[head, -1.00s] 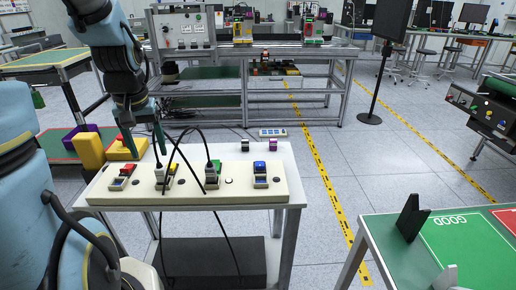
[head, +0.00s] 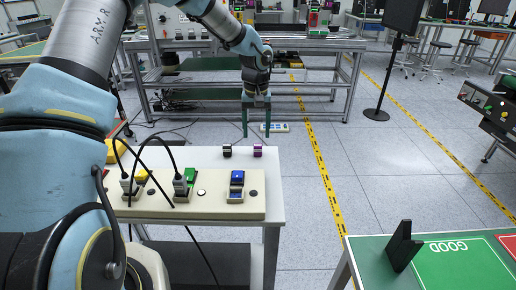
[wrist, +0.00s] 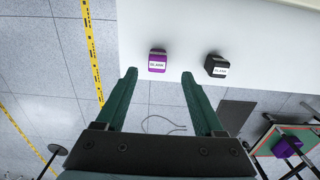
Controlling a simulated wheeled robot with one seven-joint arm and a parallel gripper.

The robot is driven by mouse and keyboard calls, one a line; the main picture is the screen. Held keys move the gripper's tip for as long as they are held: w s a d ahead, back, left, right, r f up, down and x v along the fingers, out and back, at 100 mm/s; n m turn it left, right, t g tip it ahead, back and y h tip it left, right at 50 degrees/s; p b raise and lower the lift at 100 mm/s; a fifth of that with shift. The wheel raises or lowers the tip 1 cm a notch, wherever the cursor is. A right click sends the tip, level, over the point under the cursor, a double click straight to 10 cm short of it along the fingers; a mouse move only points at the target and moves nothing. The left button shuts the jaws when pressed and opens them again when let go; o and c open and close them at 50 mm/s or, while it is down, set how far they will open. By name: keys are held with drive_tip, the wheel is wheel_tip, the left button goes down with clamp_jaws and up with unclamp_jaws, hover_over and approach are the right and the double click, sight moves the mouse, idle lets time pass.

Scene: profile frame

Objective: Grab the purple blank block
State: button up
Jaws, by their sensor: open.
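The purple blank block (head: 257,150) sits at the back right of the white table (head: 275,196). My gripper (head: 256,134) is open and empty, pointing down behind the blocks. Its green fingers (wrist: 159,74) show wide apart in the wrist view.
A cream panel (head: 215,209) with switches, buttons and black cables fills the table's front. A green table (head: 447,262) with a black stand (head: 403,246) is at the lower right.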

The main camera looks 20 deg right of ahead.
sight(258, 145)
drive_tip(key=shift+s+d+f+p, duration=0.1)
drive_tip(key=shift+f+p, duration=0.6)
drive_tip(key=shift+f, duration=0.9)
drive_tip(key=shift+d+f+p, duration=0.1)
drive_tip(key=shift+f+p, duration=0.6)
drive_tip(key=shift+f, duration=0.9)
drive_tip(key=shift+c, duration=0.2)
clamp_jaws()
